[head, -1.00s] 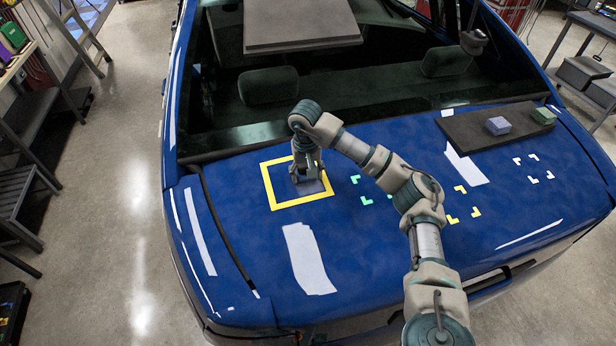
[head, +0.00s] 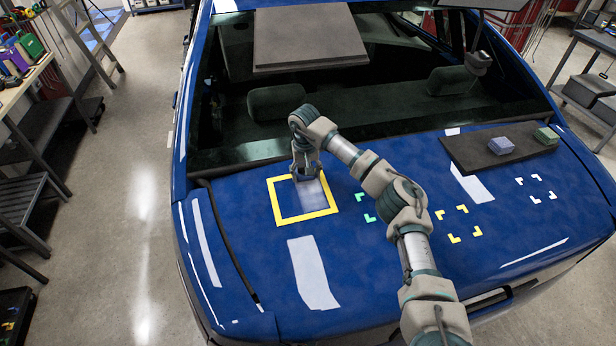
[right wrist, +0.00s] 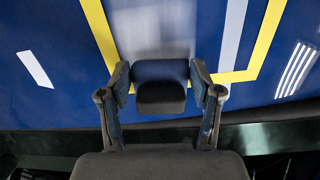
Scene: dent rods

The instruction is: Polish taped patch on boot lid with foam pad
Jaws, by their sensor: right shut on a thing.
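A yellow tape square (head: 281,220) frames a patch on the blue boot lid (head: 370,275). A pale, hazy strip (head: 313,198) shows inside it, and also in the right wrist view (right wrist: 152,30). My right gripper (head: 305,173) is inside the square, near its far edge. It is shut on a blue and black foam pad (right wrist: 160,96), seen between its fingers in the right wrist view. The pad appears to be down at the lid, but its underside is hidden. In the head view the fingers mostly hide it. My left gripper is not in view.
A dark mat (head: 462,156) on the right of the lid bears a blue-violet block (head: 501,146) and a green block (head: 546,136). Green, yellow and white corner marks lie right of the square. The rear window (head: 350,110) is just beyond the lid.

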